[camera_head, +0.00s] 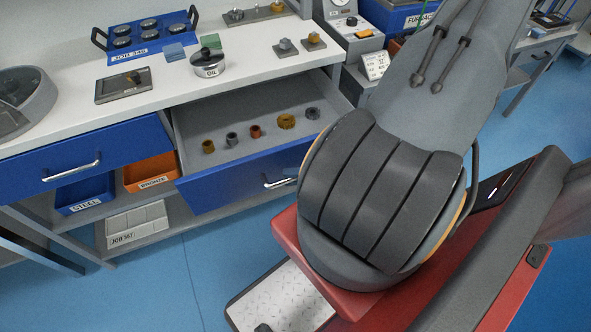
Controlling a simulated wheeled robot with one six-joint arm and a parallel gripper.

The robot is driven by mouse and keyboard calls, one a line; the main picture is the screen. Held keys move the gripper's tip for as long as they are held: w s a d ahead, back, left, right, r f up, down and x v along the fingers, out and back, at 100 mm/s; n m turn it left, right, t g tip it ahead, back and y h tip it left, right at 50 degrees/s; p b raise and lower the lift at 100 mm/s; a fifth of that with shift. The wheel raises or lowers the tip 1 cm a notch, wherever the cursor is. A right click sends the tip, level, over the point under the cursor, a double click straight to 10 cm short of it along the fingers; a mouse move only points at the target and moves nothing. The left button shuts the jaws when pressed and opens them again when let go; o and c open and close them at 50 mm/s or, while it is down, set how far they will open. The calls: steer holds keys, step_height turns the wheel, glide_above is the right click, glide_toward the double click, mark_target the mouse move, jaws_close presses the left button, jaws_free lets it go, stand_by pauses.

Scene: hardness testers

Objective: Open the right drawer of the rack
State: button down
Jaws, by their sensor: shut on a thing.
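The rack is a white-topped bench (150,103) with two blue-fronted drawers. The right drawer (225,187) is pulled out, and its grey inside shows several small gears and bushings in brass, grey and copper colours. Its silver handle (277,184) shows at the left of my arm, and my arm hides the right end of the drawer front. The left drawer (60,160) is shut, with its silver handle (72,168) in clear view. My gripper is not visible; my large grey arm link covers the area right of the handle.
Below the drawers stand a blue STEEL bin (84,194), an orange BRONZE bin (150,172) and a JOB 367 tray (137,226). An OIL pot (208,64) and a blue tray (146,35) stand on top. Blue floor (165,285) is clear in front.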

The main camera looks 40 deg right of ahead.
steer(key=c, duration=1.8)
jaws_free()
steer(key=shift+d, duration=0.15)
steer(key=v, duration=0.7)
steer(key=shift+s+d, duration=0.25)
steer(key=shift+s, duration=0.05)
